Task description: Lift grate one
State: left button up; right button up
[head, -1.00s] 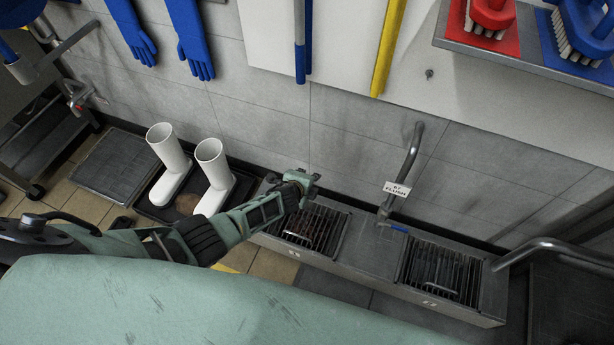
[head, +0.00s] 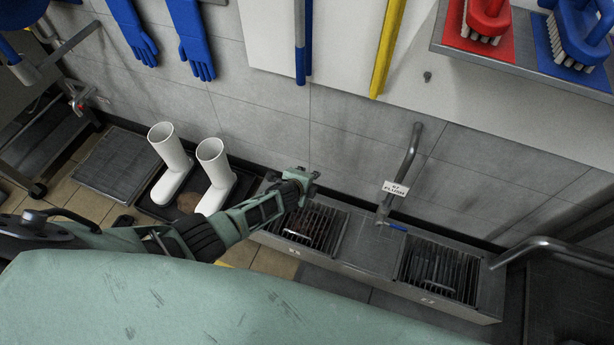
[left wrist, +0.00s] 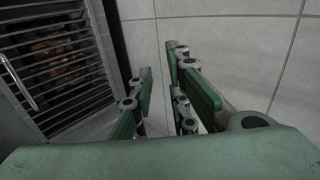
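Two dark slatted grates sit in a grey metal trough along the wall: a left grate (head: 322,232) and a right grate (head: 452,268). Each has a small label on the trough front, too small to read surely. My left gripper (head: 308,178) is over the back left of the left grate, near the wall. The left wrist view shows its fingers (left wrist: 163,85) apart with nothing between them. In that view a grate (left wrist: 62,70) lies to the left of the fingers, with a pale bar handle (left wrist: 18,80) and reddish-brown matter below the slats. My right gripper is out of view.
A bent pipe (head: 408,160) with a hanging tag (head: 396,188) and blue lever (head: 397,226) rises between the grates. White boots (head: 215,178) stand in a tray left of the trough. A rail (head: 550,246) is at the right.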

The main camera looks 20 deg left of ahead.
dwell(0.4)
pick_arm(q)
jog(key=v, duration=0.8)
dwell(0.4)
dwell(0.5)
jog(key=x, duration=0.8)
dwell(0.6)
